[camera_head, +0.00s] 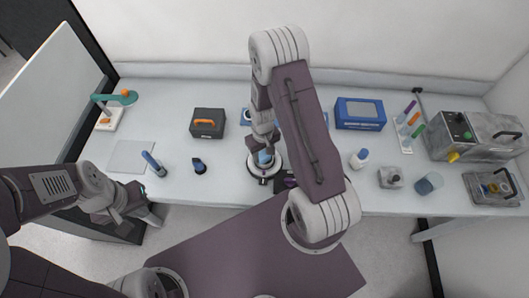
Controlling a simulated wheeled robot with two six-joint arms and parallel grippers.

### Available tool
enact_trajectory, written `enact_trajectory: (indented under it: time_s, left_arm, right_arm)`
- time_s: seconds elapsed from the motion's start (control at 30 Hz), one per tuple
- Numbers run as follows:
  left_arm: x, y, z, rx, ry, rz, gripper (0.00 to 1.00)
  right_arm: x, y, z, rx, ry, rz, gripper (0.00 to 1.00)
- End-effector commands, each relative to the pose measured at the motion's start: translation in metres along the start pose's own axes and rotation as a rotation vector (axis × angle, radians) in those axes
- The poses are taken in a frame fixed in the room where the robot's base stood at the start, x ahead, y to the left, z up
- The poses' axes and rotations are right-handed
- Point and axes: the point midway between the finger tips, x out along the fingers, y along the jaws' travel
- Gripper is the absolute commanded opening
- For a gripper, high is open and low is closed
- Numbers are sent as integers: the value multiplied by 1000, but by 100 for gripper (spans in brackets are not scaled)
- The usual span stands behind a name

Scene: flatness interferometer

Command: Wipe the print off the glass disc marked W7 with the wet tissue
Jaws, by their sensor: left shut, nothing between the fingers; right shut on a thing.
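My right gripper (264,143) points down over a round white-rimmed stand (252,168) at the middle of the bench. It is shut on a small light-blue piece (265,157), which looks like the wet tissue, low over or on the stand. I cannot tell whether it touches. A glass disc and the W7 mark cannot be made out there; the arm and gripper hide part of the stand. My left gripper (150,211) is shut and empty, at the bench's front edge on the left, away from the stand.
A dark box with an orange handle (207,122) and a blue box (359,114) stand behind. A teal-armed lamp (115,98) stands at left. The front left has some free room.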

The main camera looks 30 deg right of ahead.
Motion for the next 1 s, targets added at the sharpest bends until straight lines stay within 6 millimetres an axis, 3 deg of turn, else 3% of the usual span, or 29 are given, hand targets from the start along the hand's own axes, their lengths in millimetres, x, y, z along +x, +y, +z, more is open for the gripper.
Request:
enact_trajectory:
  time_s: [0.27, 1.0]
  left_arm:
    - [0, 0, 0, 0, 0, 0, 0]
    - [-3, 0, 0, 0, 0, 0, 0]
  right_arm:
    - [2, -6, 2, -1, -4, -1, 2]
    - [-1, 20, 0, 1, -3, -1, 2]
